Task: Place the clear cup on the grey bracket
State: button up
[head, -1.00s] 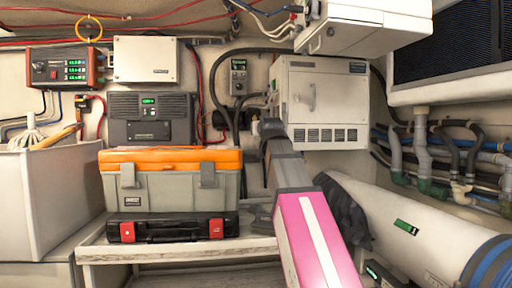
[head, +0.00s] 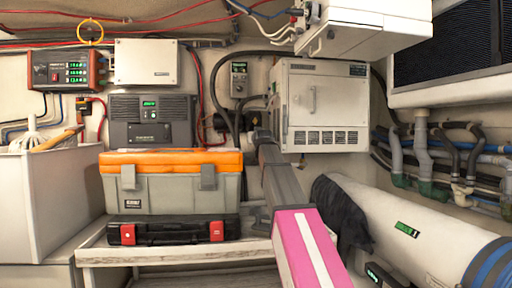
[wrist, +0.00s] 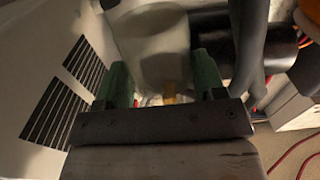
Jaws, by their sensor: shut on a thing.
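My gripper shows in the wrist view (wrist: 162,88), with its two green fingers on either side of a pale, cloudy cup (wrist: 150,38). It is shut on this cup, which extends beyond the fingertips. In the head view my arm reaches up and away toward the back wall, left of the white cabinet. There the fingers and the cup are too small and too covered by my arm to make out. I cannot clearly pick out the grey bracket in either view.
The white vented cabinet (head: 322,105) is close on the right of my arm's end. Dark hoses (wrist: 248,45) run close by the gripper. A grey toolbox with an orange lid (head: 170,183) stands on a black case (head: 172,229) at left. A white cylinder (head: 400,225) lies at right.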

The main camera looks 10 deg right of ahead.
notch_tip(320, 180, down, 3)
jog(key=shift+s+f, duration=0.1)
jog(key=shift+f, duration=0.05)
jog(key=shift+w+f, duration=0.25)
jog(key=o, duration=0.9)
jog(key=shift+f, duration=0.15)
jog(key=shift+r, duration=0.2)
jog(key=s, duration=1.2)
